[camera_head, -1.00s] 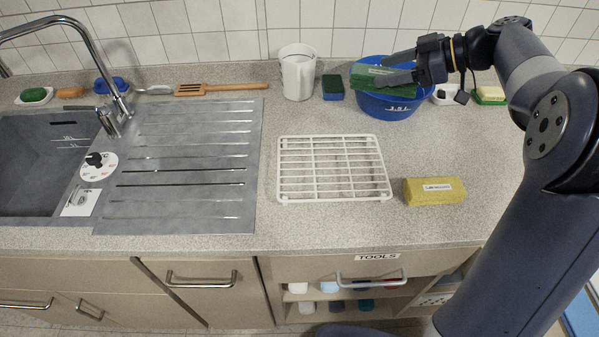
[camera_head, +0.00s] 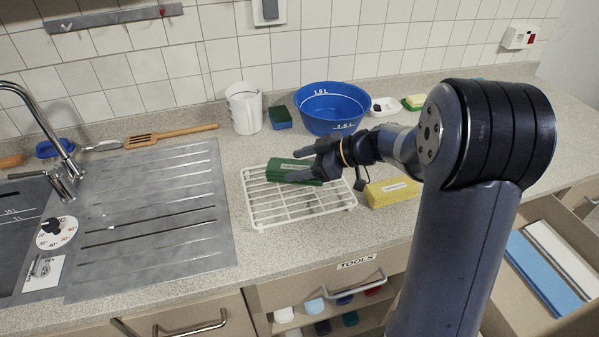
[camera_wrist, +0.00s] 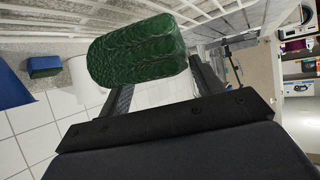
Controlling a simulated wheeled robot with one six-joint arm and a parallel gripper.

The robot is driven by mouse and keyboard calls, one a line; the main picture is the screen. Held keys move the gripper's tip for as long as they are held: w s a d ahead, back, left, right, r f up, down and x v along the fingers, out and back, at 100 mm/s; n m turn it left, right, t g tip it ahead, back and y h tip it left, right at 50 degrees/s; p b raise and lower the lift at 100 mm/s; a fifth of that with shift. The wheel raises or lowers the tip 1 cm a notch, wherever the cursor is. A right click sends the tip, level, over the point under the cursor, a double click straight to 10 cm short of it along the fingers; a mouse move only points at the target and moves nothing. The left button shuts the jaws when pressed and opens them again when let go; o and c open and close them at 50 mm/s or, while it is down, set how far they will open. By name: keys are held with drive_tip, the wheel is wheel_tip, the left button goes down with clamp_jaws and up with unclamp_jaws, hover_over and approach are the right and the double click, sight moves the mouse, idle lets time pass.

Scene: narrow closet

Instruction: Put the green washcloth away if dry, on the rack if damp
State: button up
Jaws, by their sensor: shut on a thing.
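My gripper (camera_head: 312,166) is shut on the washcloth, reaching in from the right over the rack. In the wrist view the washcloth (camera_wrist: 138,50) sits between my two fingers, with rack bars beyond it. I cannot tell whether the washcloth touches the rack or hangs just above it. Its dampness cannot be read from these frames.
A blue bowl (camera_head: 333,105) stands behind the rack. A white jug (camera_head: 244,108) and a blue-green sponge (camera_head: 280,117) stand behind. An open drawer (camera_head: 545,262) at right holds blue and white cloths.

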wheel_tip(320, 180, down, 3)
drive_tip(key=shift+f, duration=0.1)
drive_tip(key=shift+f, duration=0.15)
drive_tip(key=o, duration=1.2)
drive_tip(key=shift+r, duration=0.3)
drive_tip(key=b+v, duration=0.1)
drive_tip(key=v, duration=1.1)
drive_tip(key=shift+b, duration=0.35)
